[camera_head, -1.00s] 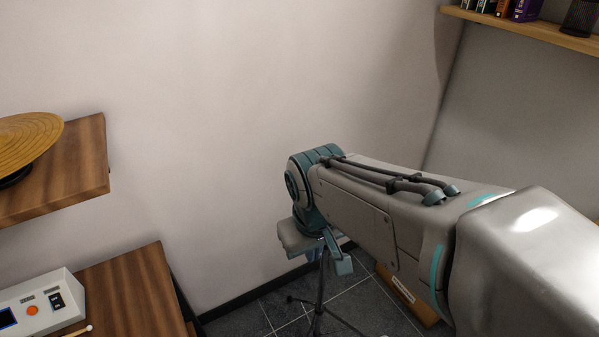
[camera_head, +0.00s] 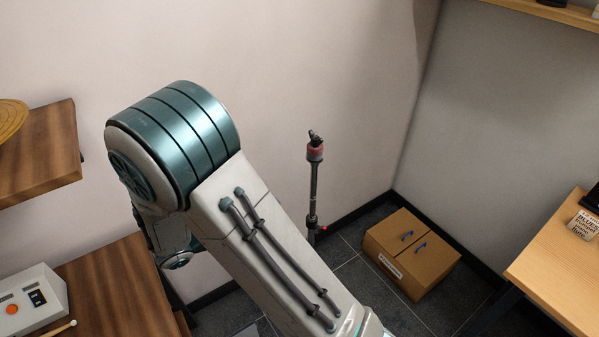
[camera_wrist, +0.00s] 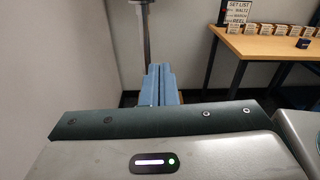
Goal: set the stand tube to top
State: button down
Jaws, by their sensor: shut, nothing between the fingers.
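In the head view the stand (camera_head: 313,195) is a thin dark upright pole near the wall, with a reddish collar and a small dark clip at its top. A joint with a small red knob (camera_head: 323,228) sits lower on the pole. My arm hides its lower part. In the wrist view a grey section of the pole (camera_wrist: 146,35) runs up just beyond my gripper (camera_wrist: 156,72). The blue fingers are together and empty, apparently apart from the pole. My gripper is not visible in the head view.
A cardboard box (camera_head: 412,254) stands on the tiled floor right of the stand. A light wooden table (camera_head: 560,280) is at the right; it also shows in the wrist view (camera_wrist: 270,46). A dark wooden surface with a white device (camera_head: 30,300) is at the left. A wooden shelf (camera_head: 50,160) is above it.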

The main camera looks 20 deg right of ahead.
jog(key=shift+w+a+f+n+t+h, duration=0.1)
jog(key=shift+w+a+n+t+h, duration=0.25)
jog(key=shift+a+n+t, duration=0.2)
jog(key=shift+d, duration=0.15)
jog(key=p, duration=0.1)
send_near(313, 165)
jog(key=d+f, duration=0.4)
jog(key=d, duration=0.2)
jog(key=r, duration=0.1)
jog(key=w+r+p, duration=0.1)
jog(key=shift+w+r, duration=0.2)
jog(key=shift+r, duration=0.15)
jog(key=shift+w+d+r+p, duration=0.1)
jog(key=shift+d+r+p, duration=0.15)
jog(key=shift+r, duration=0.35)
jog(key=shift+r, duration=0.1)
